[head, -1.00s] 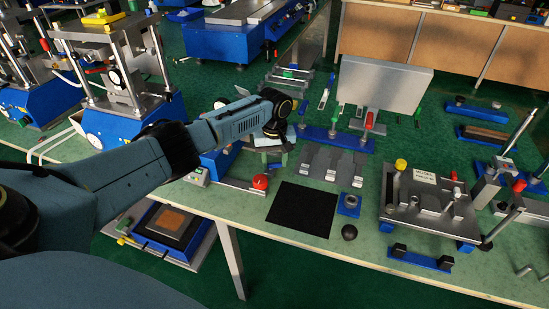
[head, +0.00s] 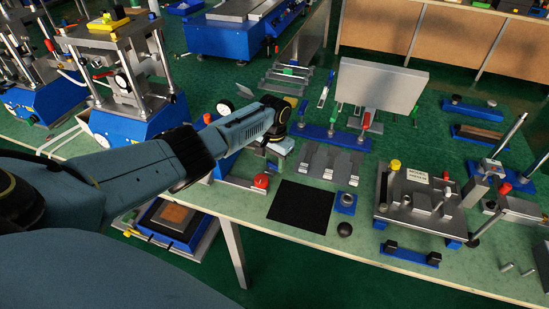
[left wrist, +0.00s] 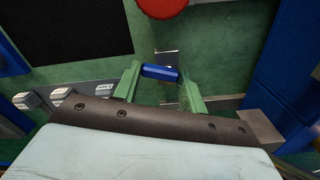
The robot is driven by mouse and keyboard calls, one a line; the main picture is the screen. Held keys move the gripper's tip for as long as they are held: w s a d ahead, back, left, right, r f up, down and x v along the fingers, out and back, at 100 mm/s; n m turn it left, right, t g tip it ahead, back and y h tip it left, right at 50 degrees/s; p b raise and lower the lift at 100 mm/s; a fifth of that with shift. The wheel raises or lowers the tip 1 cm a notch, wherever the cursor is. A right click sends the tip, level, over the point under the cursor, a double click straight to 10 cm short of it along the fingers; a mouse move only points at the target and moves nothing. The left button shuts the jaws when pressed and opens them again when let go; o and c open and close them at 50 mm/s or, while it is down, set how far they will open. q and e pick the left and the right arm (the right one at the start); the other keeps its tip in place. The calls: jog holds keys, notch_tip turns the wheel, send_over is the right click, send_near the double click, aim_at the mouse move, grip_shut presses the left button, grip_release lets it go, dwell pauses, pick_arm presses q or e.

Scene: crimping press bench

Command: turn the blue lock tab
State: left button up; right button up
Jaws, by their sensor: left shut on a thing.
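The blue lock tab (left wrist: 160,73) shows in the left wrist view as a short blue bar, lying across the gap between the two green fingers of my left gripper (left wrist: 160,78). The fingers are shut on it, one at each end. A small metal plate (left wrist: 170,58) shows just behind the tab. In the head view my left wrist and gripper (head: 272,158) are over the bench beside the blue press, left of the grey pedals, and hide the tab. My right gripper is in neither current view.
A red knob (head: 261,181) stands close to the left gripper; its red top (left wrist: 162,5) also shows in the wrist view. A black mat (head: 301,206) lies to the right. Grey pedals (head: 330,163) and a steel fixture (head: 425,205) stand further right. The bench's front edge is near.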

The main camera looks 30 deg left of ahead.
aim_at(274, 165)
pick_arm(q)
jog(key=shift+s+m, duration=0.1)
jog(key=shift+m, duration=0.9)
jog(key=o, duration=1)
jog(key=shift+r, duration=0.1)
jog(key=shift+r+p, duration=0.35)
jog(key=shift+p, duration=0.1)
jog(key=shift+r+p, duration=1.4)
jog(key=shift+r, duration=4.85)
